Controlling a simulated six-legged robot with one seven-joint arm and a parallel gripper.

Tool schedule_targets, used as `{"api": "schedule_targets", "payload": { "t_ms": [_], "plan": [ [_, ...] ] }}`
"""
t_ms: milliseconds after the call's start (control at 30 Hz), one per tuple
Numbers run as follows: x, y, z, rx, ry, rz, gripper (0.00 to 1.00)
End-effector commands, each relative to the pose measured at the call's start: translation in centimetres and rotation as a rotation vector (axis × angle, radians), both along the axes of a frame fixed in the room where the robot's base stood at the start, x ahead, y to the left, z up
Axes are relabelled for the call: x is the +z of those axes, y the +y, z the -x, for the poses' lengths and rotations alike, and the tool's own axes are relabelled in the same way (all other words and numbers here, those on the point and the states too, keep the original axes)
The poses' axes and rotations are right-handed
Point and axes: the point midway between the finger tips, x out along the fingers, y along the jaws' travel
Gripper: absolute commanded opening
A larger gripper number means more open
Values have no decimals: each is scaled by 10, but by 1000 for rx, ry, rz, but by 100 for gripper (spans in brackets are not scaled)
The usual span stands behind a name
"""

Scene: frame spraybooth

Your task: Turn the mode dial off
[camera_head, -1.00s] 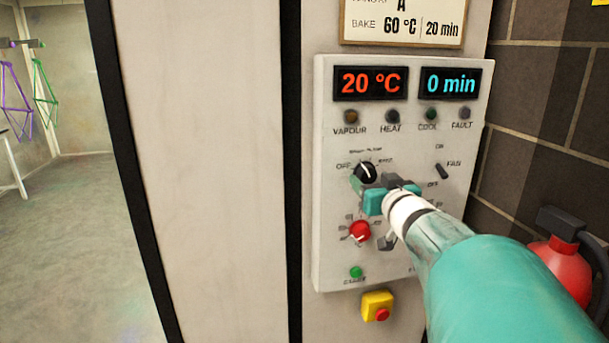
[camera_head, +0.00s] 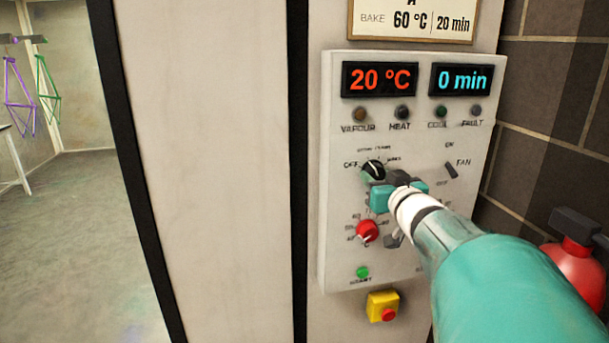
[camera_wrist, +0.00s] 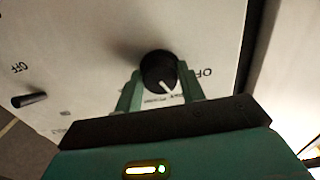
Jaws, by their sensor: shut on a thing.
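The mode dial (camera_head: 374,168) is a round black knob with a white line, in the upper part of the control panel's knob area. OFF is printed to its left, with other labels above and to its right. In the wrist view the dial (camera_wrist: 158,70) appears upside down; its white line points down and slightly right, toward the small arc lettering rather than OFF at the right. My gripper (camera_wrist: 161,76) is shut on the dial, with one green finger on each side. In the head view my gripper (camera_head: 378,179) partly covers the dial's lower side.
The panel (camera_head: 340,125) has a red knob (camera_head: 367,231) below the dial, a FAN switch (camera_head: 451,170) at right and a green START button (camera_head: 362,272). A yellow box with a red button (camera_head: 382,306) sits below. A red extinguisher (camera_head: 573,268) stands at right.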

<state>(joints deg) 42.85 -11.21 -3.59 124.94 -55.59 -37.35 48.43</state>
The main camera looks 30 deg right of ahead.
Motion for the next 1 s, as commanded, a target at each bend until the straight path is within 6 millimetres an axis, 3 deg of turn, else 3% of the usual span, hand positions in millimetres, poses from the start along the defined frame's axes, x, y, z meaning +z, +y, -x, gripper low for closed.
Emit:
{"api": "schedule_targets", "payload": {
  "t_ms": [467,1000],
  "plan": [
    [0,-1,-2,-1,29,98,16],
    [1,-1,-1,0,150,514,16]
  ]
}}
